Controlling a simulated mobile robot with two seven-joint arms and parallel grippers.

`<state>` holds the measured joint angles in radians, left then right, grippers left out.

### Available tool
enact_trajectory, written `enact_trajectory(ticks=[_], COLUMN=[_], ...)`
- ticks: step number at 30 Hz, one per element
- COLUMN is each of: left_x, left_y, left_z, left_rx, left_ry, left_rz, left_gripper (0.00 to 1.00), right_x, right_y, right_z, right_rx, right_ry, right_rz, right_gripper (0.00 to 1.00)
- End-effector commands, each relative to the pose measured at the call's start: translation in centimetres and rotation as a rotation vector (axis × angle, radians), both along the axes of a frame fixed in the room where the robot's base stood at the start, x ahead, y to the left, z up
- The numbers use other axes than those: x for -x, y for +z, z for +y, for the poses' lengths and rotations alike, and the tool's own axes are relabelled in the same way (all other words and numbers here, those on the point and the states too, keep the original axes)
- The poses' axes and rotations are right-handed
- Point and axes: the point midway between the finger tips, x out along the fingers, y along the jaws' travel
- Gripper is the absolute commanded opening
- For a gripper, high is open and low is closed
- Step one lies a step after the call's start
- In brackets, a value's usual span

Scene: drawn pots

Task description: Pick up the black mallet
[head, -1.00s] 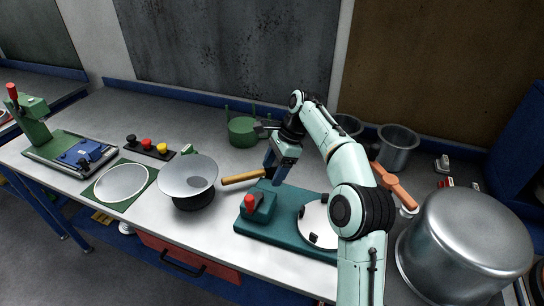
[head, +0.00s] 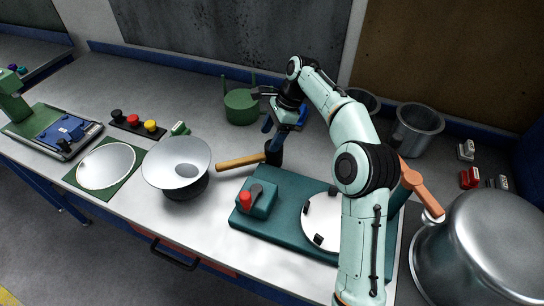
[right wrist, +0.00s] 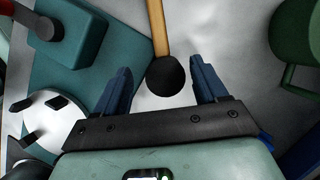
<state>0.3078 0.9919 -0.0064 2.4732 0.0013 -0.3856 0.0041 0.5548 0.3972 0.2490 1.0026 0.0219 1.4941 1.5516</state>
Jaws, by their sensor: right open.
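The black mallet has a light wooden handle (head: 240,162) and a black head (head: 273,153). It is on the grey worktop, between the metal bowl and the teal-based device. My right gripper (head: 274,130) is open, just behind and above the mallet head. In the right wrist view, the black head (right wrist: 165,76) shows between the two blue fingers (right wrist: 160,66), with a gap on each side. The handle (right wrist: 157,25) points away from the gripper there. My left gripper is not in view.
A metal bowl (head: 177,163) stands left of the handle. The teal device (head: 285,217) with a red knob is in front. A green pot (head: 241,107) stands behind the mallet, and a big metal pot (head: 485,245) at the right.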

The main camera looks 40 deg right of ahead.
Motion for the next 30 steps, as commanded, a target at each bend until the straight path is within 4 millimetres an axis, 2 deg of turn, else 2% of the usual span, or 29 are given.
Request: enact_trajectory(ticks=[1, 3, 10, 18, 27, 28, 30], left_x=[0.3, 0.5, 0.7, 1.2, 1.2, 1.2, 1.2], left_y=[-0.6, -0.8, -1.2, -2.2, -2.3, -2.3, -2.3], left_z=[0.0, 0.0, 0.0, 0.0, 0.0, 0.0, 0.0], left_rx=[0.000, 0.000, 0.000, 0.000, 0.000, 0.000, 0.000], left_ry=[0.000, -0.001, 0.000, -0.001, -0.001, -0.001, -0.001], left_rz=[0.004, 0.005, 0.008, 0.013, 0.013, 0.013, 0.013], left_gripper=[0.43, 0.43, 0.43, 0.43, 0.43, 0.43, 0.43], right_x=[0.0, -0.2, -0.5, -1.2, -1.4, -1.4, -1.4], right_y=[-1.2, -1.9, -3.3, -6.6, -7.1, -7.1, -7.1], right_z=[0.3, 0.7, 1.3, 3.0, 3.3, 3.3, 3.3], right_rx=[-0.001, -0.001, -0.001, -0.001, 0.001, 0.001, 0.001], right_ry=[0.002, 0.001, 0.001, -0.001, -0.001, -0.001, -0.001], right_rz=[0.003, 0.003, 0.002, 0.001, -0.002, -0.002, -0.002], right_gripper=[0.72, 0.72, 0.72, 0.72, 0.72, 0.69, 0.46])
